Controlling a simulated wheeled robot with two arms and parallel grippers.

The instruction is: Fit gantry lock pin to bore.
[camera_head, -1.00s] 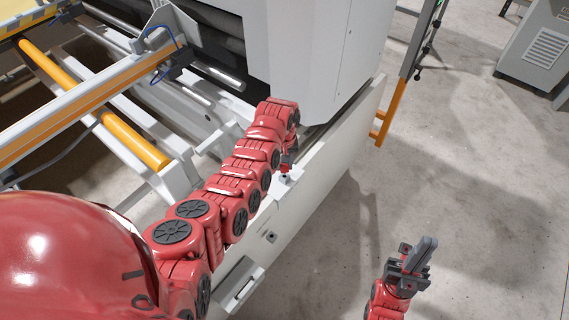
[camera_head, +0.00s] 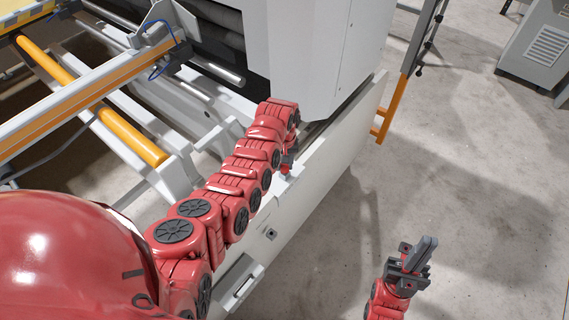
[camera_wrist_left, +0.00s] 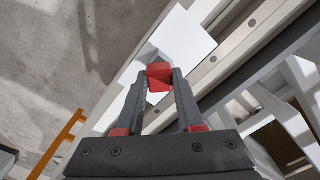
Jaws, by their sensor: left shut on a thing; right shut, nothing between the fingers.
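My left gripper (camera_head: 289,161) is mostly hidden by its own red arm in the head view. It hangs over a small white block (camera_head: 285,174) on the light machine rail. In the left wrist view my left gripper (camera_wrist_left: 160,84) is shut on a red block-shaped piece, seemingly the head of the lock pin (camera_wrist_left: 159,72). A white plate (camera_wrist_left: 184,36) lies just beyond the fingertips. The pin's lower end and the bore are hidden, so I cannot tell whether the pin is in it. My right gripper (camera_head: 426,246) is shut and empty, over the floor.
The white machine housing (camera_head: 310,60) stands close behind my left gripper. The light side rail (camera_head: 325,165) runs below it, with a small bracket (camera_head: 238,285) nearer me. An orange-legged frame (camera_head: 390,112) stands at the right. The floor (camera_head: 480,180) there is clear.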

